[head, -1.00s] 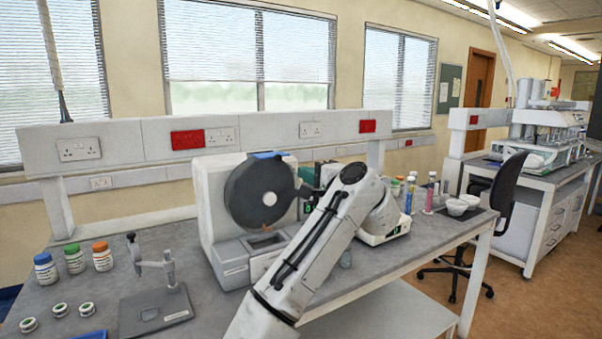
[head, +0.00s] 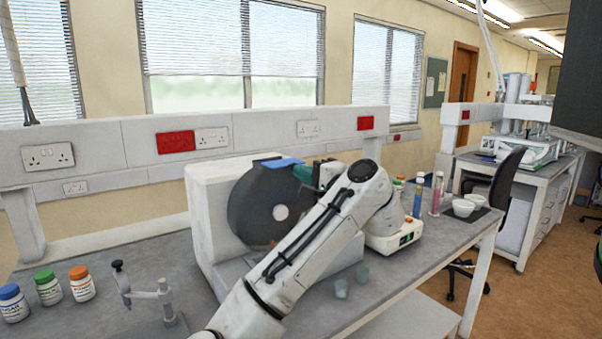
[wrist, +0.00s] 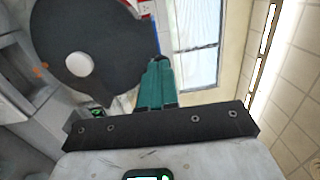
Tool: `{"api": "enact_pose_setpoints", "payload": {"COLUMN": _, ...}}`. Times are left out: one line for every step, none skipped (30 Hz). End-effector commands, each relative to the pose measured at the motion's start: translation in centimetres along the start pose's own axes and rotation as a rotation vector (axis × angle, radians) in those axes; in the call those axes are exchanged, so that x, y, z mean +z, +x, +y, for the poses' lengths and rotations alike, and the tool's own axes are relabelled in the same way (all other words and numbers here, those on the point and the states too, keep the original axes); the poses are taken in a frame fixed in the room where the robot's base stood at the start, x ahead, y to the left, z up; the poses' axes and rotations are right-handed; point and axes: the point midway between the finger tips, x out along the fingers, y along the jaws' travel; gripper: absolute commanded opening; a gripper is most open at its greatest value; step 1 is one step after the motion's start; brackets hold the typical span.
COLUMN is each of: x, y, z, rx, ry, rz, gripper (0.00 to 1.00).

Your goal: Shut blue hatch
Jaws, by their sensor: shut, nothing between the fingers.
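A white tablet machine carries a dark round drum (head: 254,207) with a pale hub. A blue flap (head: 281,163), the only blue part I see on it, lies at the drum's top edge; its hinge and exact angle are too small to tell. My gripper (head: 303,173) is at the drum's upper right, close to the flap, partly hidden by my arm. In the wrist view the teal fingers (wrist: 160,62) are shut and empty beside the edge of the dark drum (wrist: 92,38). I cannot tell whether they touch it.
Capped bottles (head: 48,288) and a stand (head: 145,292) are at the left front. Two small cups (head: 341,288) are right of my arm. Tubes (head: 418,201) and white bowls (head: 463,208) stand at the right. A dark panel (head: 582,75) fills the upper right.

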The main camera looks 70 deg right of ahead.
Motion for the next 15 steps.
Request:
{"api": "enact_pose_setpoints", "payload": {"x": 0.0, "y": 0.0, "z": 0.0, "rx": 0.0, "ry": 0.0, "rz": 0.0, "gripper": 0.0}}
{"api": "enact_pose_setpoints", "payload": {"x": 0.0, "y": 0.0, "z": 0.0, "rx": 0.0, "ry": 0.0, "rz": 0.0, "gripper": 0.0}}
{"api": "enact_pose_setpoints", "payload": {"x": 0.0, "y": 0.0, "z": 0.0, "rx": 0.0, "ry": 0.0, "rz": 0.0, "gripper": 0.0}}
{"api": "enact_pose_setpoints", "payload": {"x": 0.0, "y": 0.0, "z": 0.0, "rx": 0.0, "ry": 0.0, "rz": 0.0, "gripper": 0.0}}
{"api": "enact_pose_setpoints", "payload": {"x": 0.0, "y": 0.0, "z": 0.0, "rx": 0.0, "ry": 0.0, "rz": 0.0, "gripper": 0.0}}
{"api": "enact_pose_setpoints", "payload": {"x": 0.0, "y": 0.0, "z": 0.0, "rx": 0.0, "ry": 0.0, "rz": 0.0, "gripper": 0.0}}
{"api": "enact_pose_setpoints", "payload": {"x": 0.0, "y": 0.0, "z": 0.0, "rx": 0.0, "ry": 0.0, "rz": 0.0, "gripper": 0.0}}
{"api": "enact_pose_setpoints", "payload": {"x": 0.0, "y": 0.0, "z": 0.0, "rx": 0.0, "ry": 0.0, "rz": 0.0, "gripper": 0.0}}
{"api": "enact_pose_setpoints", "payload": {"x": 0.0, "y": 0.1, "z": 0.0, "rx": 0.0, "ry": 0.0, "rz": 0.0, "gripper": 0.0}}
{"api": "enact_pose_setpoints", "payload": {"x": 0.0, "y": 0.2, "z": 0.1, "rx": 0.0, "ry": 0.0, "rz": 0.0, "gripper": 0.0}}
{"api": "enact_pose_setpoints", "payload": {"x": -0.1, "y": 0.5, "z": 0.1, "rx": 0.0, "ry": 0.0, "rz": 0.0, "gripper": 0.0}}
{"api": "enact_pose_setpoints", "payload": {"x": -0.1, "y": 1.0, "z": 0.2, "rx": 0.001, "ry": -0.001, "rz": 0.0, "gripper": 0.0}}
{"api": "enact_pose_setpoints", "payload": {"x": -0.1, "y": 1.5, "z": 0.3, "rx": 0.002, "ry": -0.001, "rz": -0.002, "gripper": 0.0}}
{"api": "enact_pose_setpoints", "payload": {"x": -0.1, "y": 2.0, "z": 0.4, "rx": 0.001, "ry": -0.002, "rz": -0.002, "gripper": 0.0}}
{"api": "enact_pose_setpoints", "payload": {"x": -0.1, "y": 2.8, "z": 0.5, "rx": 0.002, "ry": -0.001, "rz": -0.003, "gripper": 0.0}}
